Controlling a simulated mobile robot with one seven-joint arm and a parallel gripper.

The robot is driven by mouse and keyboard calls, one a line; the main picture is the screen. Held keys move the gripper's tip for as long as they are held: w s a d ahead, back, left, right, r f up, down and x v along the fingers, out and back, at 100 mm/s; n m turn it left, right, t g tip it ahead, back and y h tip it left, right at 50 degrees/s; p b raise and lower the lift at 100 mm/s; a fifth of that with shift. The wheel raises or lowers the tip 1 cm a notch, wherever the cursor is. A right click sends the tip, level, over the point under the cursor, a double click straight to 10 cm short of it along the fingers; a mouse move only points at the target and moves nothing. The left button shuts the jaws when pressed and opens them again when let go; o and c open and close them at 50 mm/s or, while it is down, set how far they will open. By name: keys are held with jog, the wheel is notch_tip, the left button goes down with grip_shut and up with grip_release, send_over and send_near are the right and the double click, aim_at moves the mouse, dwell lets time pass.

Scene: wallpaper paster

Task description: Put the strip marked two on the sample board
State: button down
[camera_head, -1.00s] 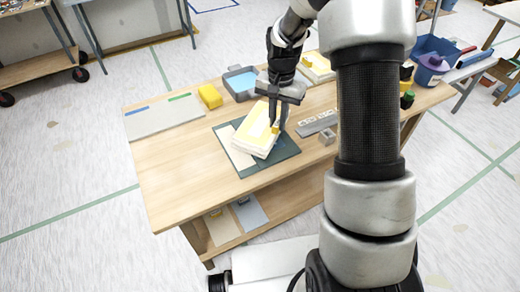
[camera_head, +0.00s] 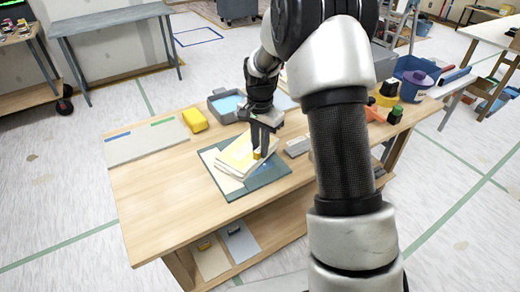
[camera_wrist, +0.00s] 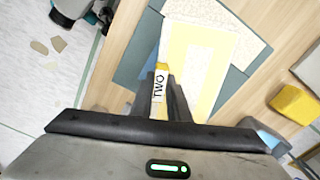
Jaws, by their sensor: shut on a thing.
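The strip marked two is cream with a yellow panel (camera_wrist: 205,50). Its tab reading TWO (camera_wrist: 158,88) is between my fingers in the wrist view. My gripper (camera_head: 259,152) is shut on this tab, at the strip's right edge in the head view. The strip (camera_head: 236,155) is over the dark green mat (camera_head: 262,184); I cannot tell whether it touches what is under it. A pale board (camera_head: 140,148) with a blue mark and a green mark lies at the table's left back, apart from the strip. I take it for the sample board.
A speckled cream sheet (camera_wrist: 238,28) lies partly under the strip. A yellow block (camera_head: 195,120) and a grey tray with blue contents (camera_head: 222,101) stand behind the mat. My arm hides part of the table's right side. Bare wood (camera_head: 150,195) lies left of the mat.

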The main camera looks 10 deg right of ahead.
jog(key=shift+f, duration=0.2)
jog(key=c, duration=1.7)
grip_release()
